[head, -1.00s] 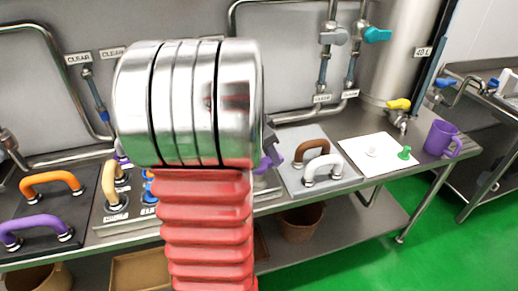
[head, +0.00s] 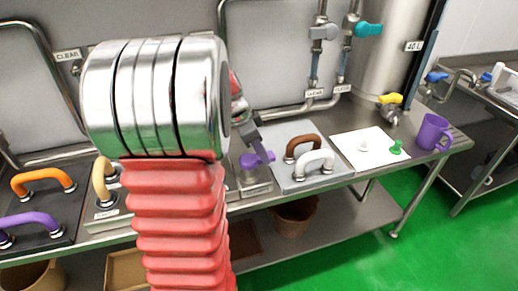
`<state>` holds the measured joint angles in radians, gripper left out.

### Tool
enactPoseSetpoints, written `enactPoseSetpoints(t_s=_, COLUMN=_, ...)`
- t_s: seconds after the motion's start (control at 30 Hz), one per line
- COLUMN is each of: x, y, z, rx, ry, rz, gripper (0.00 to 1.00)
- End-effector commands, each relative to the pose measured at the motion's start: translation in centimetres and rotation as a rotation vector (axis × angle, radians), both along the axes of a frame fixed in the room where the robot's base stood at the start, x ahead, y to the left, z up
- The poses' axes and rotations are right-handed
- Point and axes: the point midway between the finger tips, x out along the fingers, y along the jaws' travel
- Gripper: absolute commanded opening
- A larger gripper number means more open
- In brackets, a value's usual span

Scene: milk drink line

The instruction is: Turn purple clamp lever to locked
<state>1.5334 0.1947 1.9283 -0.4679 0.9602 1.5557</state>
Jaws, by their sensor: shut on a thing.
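The purple clamp lever (head: 249,162) shows in the head view just right of my arm's large silver joint. It sits on a small steel block on the bench, and its handle points to the right. My gripper (head: 259,147), dark grey, reaches down from behind the joint and is shut on the lever's handle. The joint hides my wrist in part and the fixture's left side. I cannot read any locked or unlocked mark at the lever.
Right of the lever, a grey plate (head: 283,130) bears a brown handle (head: 304,143) and a white handle (head: 314,162). Farther right are a white board (head: 375,160) and a purple mug (head: 433,131). Orange (head: 43,178) and purple handles (head: 30,222) stand at left.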

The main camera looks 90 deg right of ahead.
Motion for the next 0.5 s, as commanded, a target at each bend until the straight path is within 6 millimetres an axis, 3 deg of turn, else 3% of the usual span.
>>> enactPoseSetpoints(t_s=0.17, x=0.26, y=-0.02, z=-0.18, rx=0.000, ry=-0.006, rz=-0.003, gripper=0.00)
enactPoseSetpoints(t_s=0.2, x=0.24, y=-0.02, z=-0.19, rx=0.000, ry=-0.006, rz=-0.003, gripper=0.30)
enactPoseSetpoints(t_s=0.5, x=0.02, y=0.01, z=-0.13, rx=0.000, ry=-0.003, rz=-0.003, gripper=0.48)
